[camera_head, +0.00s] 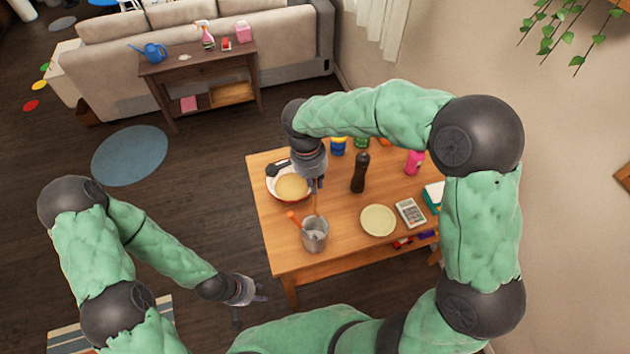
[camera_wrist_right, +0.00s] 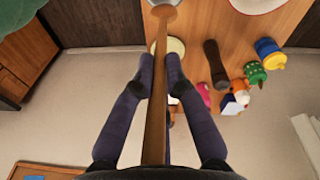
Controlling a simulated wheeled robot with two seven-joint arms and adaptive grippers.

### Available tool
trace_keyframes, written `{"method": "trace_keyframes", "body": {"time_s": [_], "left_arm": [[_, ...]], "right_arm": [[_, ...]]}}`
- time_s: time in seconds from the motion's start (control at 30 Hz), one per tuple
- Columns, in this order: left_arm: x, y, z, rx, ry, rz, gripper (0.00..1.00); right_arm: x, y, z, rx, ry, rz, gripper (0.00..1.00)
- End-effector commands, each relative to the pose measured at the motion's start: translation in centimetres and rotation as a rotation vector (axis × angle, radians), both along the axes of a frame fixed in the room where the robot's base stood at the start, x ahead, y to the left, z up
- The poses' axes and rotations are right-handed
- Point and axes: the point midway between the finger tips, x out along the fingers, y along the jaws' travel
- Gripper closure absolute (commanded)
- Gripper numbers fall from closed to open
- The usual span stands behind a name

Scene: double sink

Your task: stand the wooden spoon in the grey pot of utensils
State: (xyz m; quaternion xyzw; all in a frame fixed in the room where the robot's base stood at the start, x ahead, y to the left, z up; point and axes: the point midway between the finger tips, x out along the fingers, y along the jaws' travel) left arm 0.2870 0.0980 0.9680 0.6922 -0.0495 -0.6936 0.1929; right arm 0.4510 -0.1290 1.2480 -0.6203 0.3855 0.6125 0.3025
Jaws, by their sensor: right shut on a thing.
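The grey pot of utensils (camera_head: 315,240) stands near the front left of the wooden table, with an orange-handled utensil (camera_head: 294,218) leaning out on its left. My right gripper (camera_head: 317,184) is above and behind the pot, shut on the wooden spoon. In the right wrist view the spoon (camera_wrist_right: 155,110) runs lengthwise between the fingers of the right gripper (camera_wrist_right: 158,78). In the head view only a thin part of the spoon shows, just above the pot; I cannot tell if it touches it. My left gripper (camera_head: 258,291) is low, off the table's front left; its opening is unclear.
A bowl with tan contents (camera_head: 291,187) is left of the right gripper. Pink (camera_head: 414,162) and blue-yellow (camera_head: 338,146) items are farther back.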

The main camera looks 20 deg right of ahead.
Motion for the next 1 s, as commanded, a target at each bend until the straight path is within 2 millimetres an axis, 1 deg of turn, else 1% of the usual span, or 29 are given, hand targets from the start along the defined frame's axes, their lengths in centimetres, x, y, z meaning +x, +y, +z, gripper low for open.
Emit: {"method": "trace_keyframes", "body": {"time_s": [0.27, 1.0], "left_arm": [[0.0, 0.0, -0.7, 0.0, 0.0, 0.0, 0.65], [0.0, 0.0, -3.1, 0.0, -0.001, 0.0, 0.65]], "right_arm": [[0.0, 0.0, -1.3, 0.0, 0.001, 0.001, 1.0], [0.0, 0.0, -6.3, 0.0, 0.0, 0.001, 1.0]]}}
